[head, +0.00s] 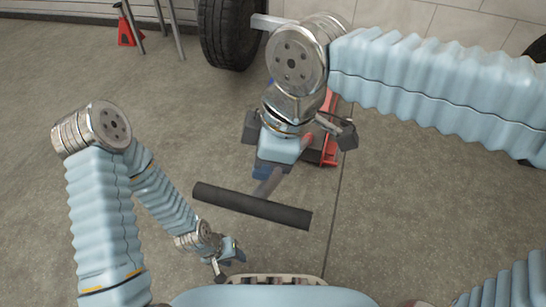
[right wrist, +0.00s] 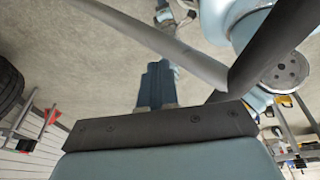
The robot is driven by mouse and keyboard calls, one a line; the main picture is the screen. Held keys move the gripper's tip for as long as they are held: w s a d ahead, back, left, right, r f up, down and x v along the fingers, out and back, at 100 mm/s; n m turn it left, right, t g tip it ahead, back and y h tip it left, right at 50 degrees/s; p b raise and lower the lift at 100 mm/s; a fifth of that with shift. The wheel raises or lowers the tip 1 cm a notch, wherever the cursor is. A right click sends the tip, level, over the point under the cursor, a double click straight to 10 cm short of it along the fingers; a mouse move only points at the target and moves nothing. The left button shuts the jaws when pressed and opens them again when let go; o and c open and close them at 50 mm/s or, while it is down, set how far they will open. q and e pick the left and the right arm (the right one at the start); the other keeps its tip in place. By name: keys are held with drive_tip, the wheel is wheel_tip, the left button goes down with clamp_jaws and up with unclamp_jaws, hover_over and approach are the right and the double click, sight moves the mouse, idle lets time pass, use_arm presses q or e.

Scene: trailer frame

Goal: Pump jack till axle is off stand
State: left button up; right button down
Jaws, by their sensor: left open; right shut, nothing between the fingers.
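The red jack (head: 330,152) stands on the floor, mostly hidden behind my right arm. Its grey handle shaft (head: 268,184) slopes toward me and ends in a black crossbar grip (head: 252,206). My right gripper (head: 262,170) is shut and empty, pointing down beside the shaft. In the right wrist view, its dark blue fingers (right wrist: 156,84) are together, with the grey shaft (right wrist: 160,35) and black grip (right wrist: 278,45) nearby. Whether they touch is unclear. My left gripper (head: 229,262) is open and empty, low near my base. A red stand (head: 128,32) shows at upper left; the axle's contact with a stand is hidden.
A black tyre (head: 228,35) stands at the top, with a grey beam (head: 268,22) beside it. Grey legs (head: 170,28) rise next to the red stand. A pale tiled wall closes the back.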

drive_tip(key=r, duration=0.1)
drive_tip(key=w+r, duration=0.1)
drive_tip(key=r, duration=0.1)
drive_tip(key=shift+w+d+p, duration=0.15)
drive_tip(key=shift+d+p, duration=0.1)
drive_tip(key=shift+p, duration=0.1)
use_arm(q)
drive_tip(key=r, duration=0.1)
drive_tip(key=r+p, duration=0.2)
drive_tip(key=r, duration=0.1)
drive_tip(key=shift+w, duration=0.25)
use_arm(e)
drive_tip(key=v, duration=0.9)
drive_tip(key=shift+a, duration=0.1)
use_arm(q)
drive_tip(key=shift+r, duration=0.1)
